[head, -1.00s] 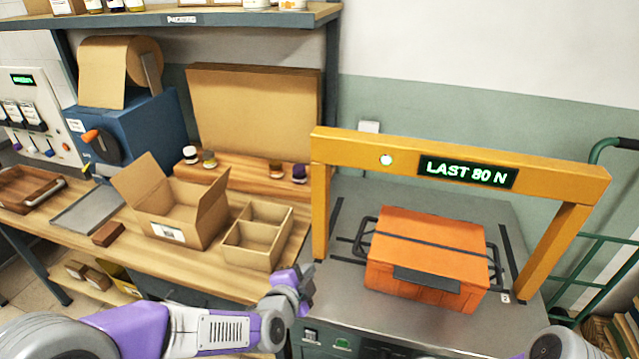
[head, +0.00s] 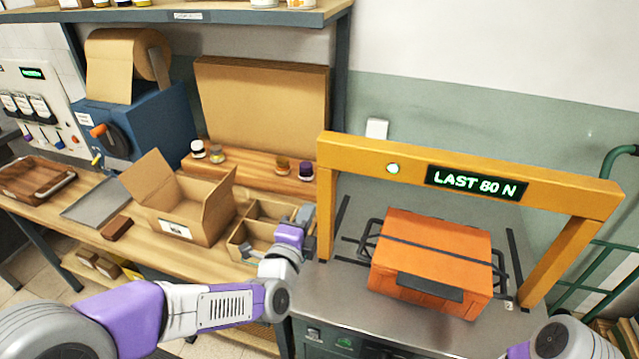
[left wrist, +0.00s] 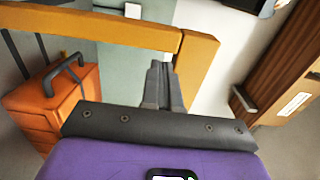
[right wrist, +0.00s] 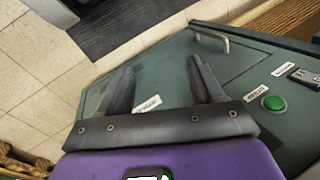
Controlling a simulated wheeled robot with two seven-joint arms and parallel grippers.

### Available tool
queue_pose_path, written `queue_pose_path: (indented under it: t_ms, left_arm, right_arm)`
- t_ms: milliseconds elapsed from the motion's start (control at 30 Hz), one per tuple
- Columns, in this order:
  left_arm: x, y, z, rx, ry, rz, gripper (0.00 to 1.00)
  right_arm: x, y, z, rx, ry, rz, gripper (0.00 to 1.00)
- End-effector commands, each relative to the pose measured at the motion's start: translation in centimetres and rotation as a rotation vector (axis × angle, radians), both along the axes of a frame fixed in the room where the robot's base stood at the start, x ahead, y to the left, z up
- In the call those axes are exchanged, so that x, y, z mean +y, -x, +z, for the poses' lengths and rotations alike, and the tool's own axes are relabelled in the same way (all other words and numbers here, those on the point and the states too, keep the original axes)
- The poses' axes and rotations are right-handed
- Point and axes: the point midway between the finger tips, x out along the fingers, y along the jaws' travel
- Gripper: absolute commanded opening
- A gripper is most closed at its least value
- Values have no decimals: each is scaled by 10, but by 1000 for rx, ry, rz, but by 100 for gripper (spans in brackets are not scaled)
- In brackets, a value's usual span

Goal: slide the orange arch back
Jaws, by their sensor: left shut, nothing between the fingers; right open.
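The orange arch (head: 350,150) stands over a grey metal bench top, with a display reading "LAST 80 N" and a small lit green lamp on its beam. An orange case (head: 430,252) with a dark strap and handles sits under it. My left gripper (head: 305,213) is shut and empty, just left of the arch's left post. In the left wrist view the shut fingers (left wrist: 160,85) point toward the arch's post (left wrist: 195,65); I cannot tell whether they touch. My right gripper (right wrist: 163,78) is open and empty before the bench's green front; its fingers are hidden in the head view.
An open cardboard box (head: 180,218) and a divided carton (head: 238,240) stand on the wooden table at left. Small jars (head: 306,171) stand on a wooden ledge behind. A green trolley frame (head: 605,250) is at the right.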

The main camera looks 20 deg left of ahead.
Motion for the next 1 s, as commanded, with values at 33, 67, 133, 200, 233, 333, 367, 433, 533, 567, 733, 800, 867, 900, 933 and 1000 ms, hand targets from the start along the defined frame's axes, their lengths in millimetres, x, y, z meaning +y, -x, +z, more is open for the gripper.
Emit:
queue_pose_path:
  t_ms: [33, 67, 133, 200, 233, 333, 367, 433, 533, 567, 733, 800, 867, 900, 933, 1000]
  left_arm:
    - [0, -12, -4, 2, 0, 0, 0]
    - [0, -18, -4, 3, 0, -1, 0]
    - [0, -33, -4, 3, 0, -1, 0]
    - [0, -47, -4, 2, 0, 0, 0]
    - [0, -52, -4, 3, 0, -1, 0]
    - [-1, -68, -4, 2, 0, -1, 0]
    - [0, -72, -3, 1, 0, -1, 0]
    - [-1, -79, -3, 2, 0, -2, 0]
    - [0, -86, -3, 2, 0, -2, 0]
    - [0, -88, -3, 2, 0, -1, 0]
    - [0, -91, -2, 2, 0, -2, 0]
    - [0, -91, -2, 2, 0, -2, 0]
    - [0, -91, -2, 2, 1, -2, 0]
    - [0, -91, -2, 2, 1, -2, 0]
    - [0, -90, -2, 2, 1, -2, 0]
    - [0, -91, -2, 2, 1, -1, 0]
  right_arm:
    - [0, 0, -4, 1, 0, -1, 66]
    - [0, 0, -5, 1, 0, -1, 66]
    - [0, 0, -6, 1, 1, -1, 66]
    - [0, 0, -7, 1, 1, -1, 66]
    - [0, 0, -7, 1, 1, -1, 66]
    - [0, 0, -9, 1, 1, -1, 66]
    - [0, 0, -9, 1, 1, -1, 66]
    - [0, 0, -10, 1, 1, -1, 66]
    - [0, 0, -10, 1, 1, -1, 66]
    - [0, 0, -10, 1, 1, -1, 66]
    - [0, 0, -10, 1, 0, -1, 66]
    - [0, 0, -10, 1, 0, -1, 66]
    - [0, 0, -10, 1, 0, -1, 66]
    - [0, 0, -10, 1, 0, -1, 66]
    - [0, 0, -10, 1, 0, -1, 66]
    - [0, 0, -10, 1, 0, -1, 66]
